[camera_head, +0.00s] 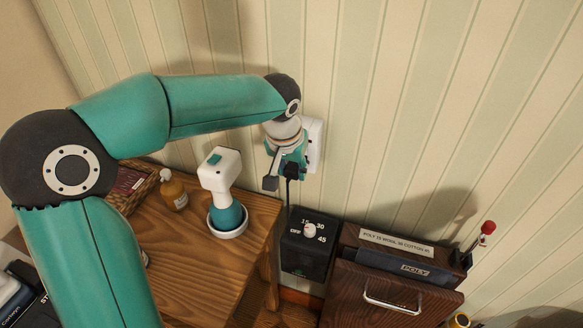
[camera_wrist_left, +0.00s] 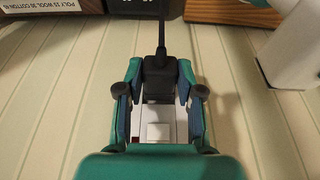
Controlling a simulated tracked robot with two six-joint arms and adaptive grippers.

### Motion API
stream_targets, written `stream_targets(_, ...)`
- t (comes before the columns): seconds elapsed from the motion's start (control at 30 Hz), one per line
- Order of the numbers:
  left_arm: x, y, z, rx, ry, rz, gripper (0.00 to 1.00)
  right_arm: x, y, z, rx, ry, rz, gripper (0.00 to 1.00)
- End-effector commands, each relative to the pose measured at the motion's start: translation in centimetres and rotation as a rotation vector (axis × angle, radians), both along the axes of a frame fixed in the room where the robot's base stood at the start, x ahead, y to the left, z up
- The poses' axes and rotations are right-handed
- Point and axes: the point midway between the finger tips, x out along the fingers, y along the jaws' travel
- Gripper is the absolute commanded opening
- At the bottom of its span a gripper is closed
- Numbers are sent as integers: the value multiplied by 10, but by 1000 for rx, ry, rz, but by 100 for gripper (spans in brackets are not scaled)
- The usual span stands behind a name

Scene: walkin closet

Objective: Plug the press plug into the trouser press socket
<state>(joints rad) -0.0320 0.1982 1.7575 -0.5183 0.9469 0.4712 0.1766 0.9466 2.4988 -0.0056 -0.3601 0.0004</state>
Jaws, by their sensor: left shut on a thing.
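My left gripper (camera_head: 284,168) is at the striped wall, shut on the black press plug (camera_wrist_left: 158,76). Its fingers (camera_wrist_left: 160,84) sit on both sides of the plug body in the left wrist view. A black cord runs from the plug down toward the trouser press. The white socket plate (camera_head: 315,141) is on the wall right beside the gripper. It also shows between the fingers in the left wrist view (camera_wrist_left: 154,112). The plug is close to the plate; whether its pins are in is hidden. My right gripper is not in view.
The trouser press (camera_head: 403,290) with a black timer box (camera_head: 306,252) stands below the socket. The wall on the right is bare.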

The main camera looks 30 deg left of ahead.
Motion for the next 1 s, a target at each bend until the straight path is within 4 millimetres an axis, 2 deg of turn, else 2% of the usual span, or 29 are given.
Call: stream_targets(1.0, 7, 2, 1, 0, -1, 1, 0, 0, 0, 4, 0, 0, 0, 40)
